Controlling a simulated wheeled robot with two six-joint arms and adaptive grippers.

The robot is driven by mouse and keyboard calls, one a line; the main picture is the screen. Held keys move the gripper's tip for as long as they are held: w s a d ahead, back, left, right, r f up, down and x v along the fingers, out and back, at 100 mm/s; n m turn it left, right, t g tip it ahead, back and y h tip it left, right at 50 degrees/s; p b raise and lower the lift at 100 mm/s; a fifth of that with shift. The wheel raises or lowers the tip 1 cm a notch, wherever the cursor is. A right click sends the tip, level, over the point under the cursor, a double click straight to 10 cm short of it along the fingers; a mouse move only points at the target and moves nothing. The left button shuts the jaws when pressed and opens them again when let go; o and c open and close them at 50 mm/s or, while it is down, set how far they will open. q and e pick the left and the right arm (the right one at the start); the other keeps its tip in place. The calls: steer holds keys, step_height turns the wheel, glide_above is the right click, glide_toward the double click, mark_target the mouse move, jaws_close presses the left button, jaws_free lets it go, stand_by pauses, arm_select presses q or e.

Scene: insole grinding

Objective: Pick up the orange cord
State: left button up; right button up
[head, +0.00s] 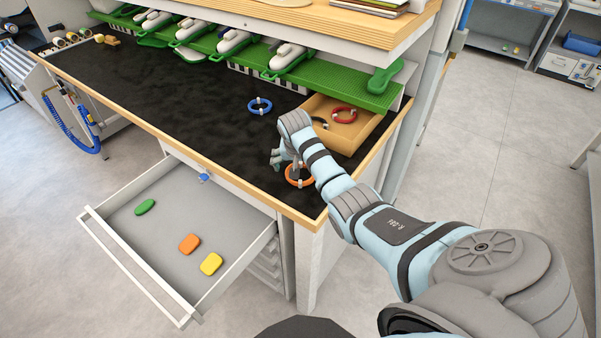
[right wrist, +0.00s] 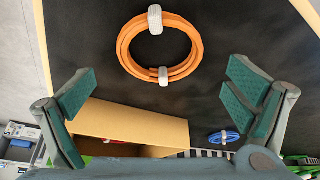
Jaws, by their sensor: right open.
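The orange cord (head: 299,175) is a coil with pale ties, lying on the black table mat near the front right corner. It also shows whole in the right wrist view (right wrist: 160,48), at the top middle. My right gripper (head: 283,163) is above the mat beside the cord, and my arm partly hides it in the head view. In the right wrist view the right gripper (right wrist: 165,95) has its green-padded fingers spread wide, with nothing between them. The cord lies beyond the fingertips, apart from them. My left gripper is in neither view.
A wooden box (head: 368,131) with a red cord (head: 344,115) stands at the right under a green shelf (head: 240,62). A blue cord (head: 260,106) lies on the mat. An open drawer (head: 165,238) with several coloured pieces juts from the front. The mat's left part is clear.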

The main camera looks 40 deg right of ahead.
mark_target(301, 174)
steer(key=b+x, duration=0.1)
steer(key=x, duration=0.2)
steer(key=shift+f, duration=0.25)
steer(key=shift+c, duration=0.6)
steer(key=shift+r, duration=0.1)
steer(key=c, duration=1.1)
